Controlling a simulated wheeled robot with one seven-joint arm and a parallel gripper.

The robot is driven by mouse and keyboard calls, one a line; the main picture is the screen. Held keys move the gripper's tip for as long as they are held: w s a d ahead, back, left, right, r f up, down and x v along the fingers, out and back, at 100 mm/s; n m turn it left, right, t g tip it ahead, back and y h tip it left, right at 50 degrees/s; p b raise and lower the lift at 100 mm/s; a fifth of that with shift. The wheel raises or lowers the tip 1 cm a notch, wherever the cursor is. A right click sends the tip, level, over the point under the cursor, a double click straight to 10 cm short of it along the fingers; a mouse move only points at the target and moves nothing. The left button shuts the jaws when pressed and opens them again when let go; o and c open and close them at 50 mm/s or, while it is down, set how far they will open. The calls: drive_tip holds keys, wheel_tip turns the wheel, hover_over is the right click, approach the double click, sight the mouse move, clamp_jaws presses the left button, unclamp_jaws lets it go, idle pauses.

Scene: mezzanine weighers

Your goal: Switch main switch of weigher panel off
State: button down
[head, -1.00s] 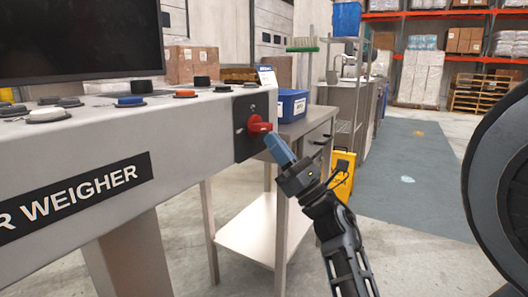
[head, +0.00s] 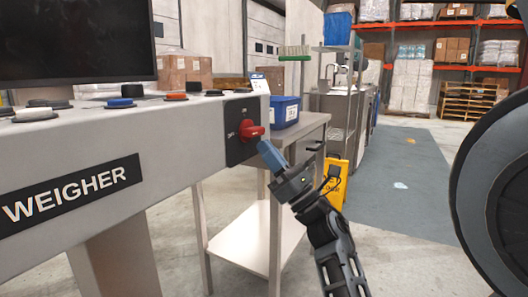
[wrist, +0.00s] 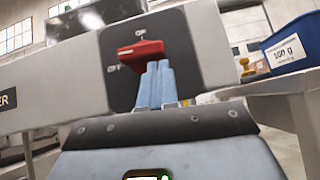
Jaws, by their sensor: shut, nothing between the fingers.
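The weigher panel (head: 110,165) is a long grey console on the left in the head view, lettered "WEIGHER". Its main switch (head: 251,131) is a red rotary handle on a dark square plate (head: 235,149) at the console's right end. In the wrist view the red handle (wrist: 141,52) lies roughly crosswise on the plate, with small white marks above and to its left. My gripper (head: 268,148) is shut and empty, its blue fingers pointing at the handle. In the wrist view the fingertips (wrist: 159,66) overlap the handle's lower right edge; I cannot tell whether they touch.
Coloured buttons (head: 175,97) line the console top below a dark screen (head: 75,40). A steel table (head: 309,125) with a blue bin (head: 284,112) stands just right of the switch. A yellow sign (head: 338,178) stands behind my arm.

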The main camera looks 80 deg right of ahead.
drive_tip(key=w+f+b+v, duration=0.1)
drive_tip(key=b+v, duration=0.2)
drive_tip(key=v, duration=0.9)
drive_tip(key=shift+w+f, duration=0.2)
drive_tip(key=shift+f, duration=0.25)
drive_tip(key=shift+d, duration=0.1)
drive_tip(key=w+a+f+m+g+y, duration=0.1)
drive_tip(key=a+f+m+g, duration=0.1)
drive_tip(key=a+f+m, duration=0.35)
drive_tip(key=a+f+m+g, duration=0.1)
drive_tip(key=a+f+m, duration=0.1)
drive_tip(key=a+m, duration=0.6)
drive_tip(key=w+a+f+m+g+y, duration=0.1)
drive_tip(key=a+f+m+g, duration=0.15)
drive_tip(key=a+m, duration=0.4)
drive_tip(key=s+a+f+m+g+y, duration=0.3)
drive_tip(key=s+a+m, duration=0.2)
drive_tip(key=a+m, duration=0.15)
drive_tip(key=s+a+f+m+g+y, duration=0.2)
drive_tip(key=s+a+f+m+y, duration=0.15)
drive_tip(key=s+a+m, duration=0.35)
wheel_tip(320, 180, up, 31)
drive_tip(key=w+n+p, duration=0.1)
drive_tip(key=n+p, duration=0.1)
drive_tip(key=p, duration=2.9)
drive_tip(key=shift+w+a, duration=0.2)
drive_tip(key=shift+a, duration=0.1)
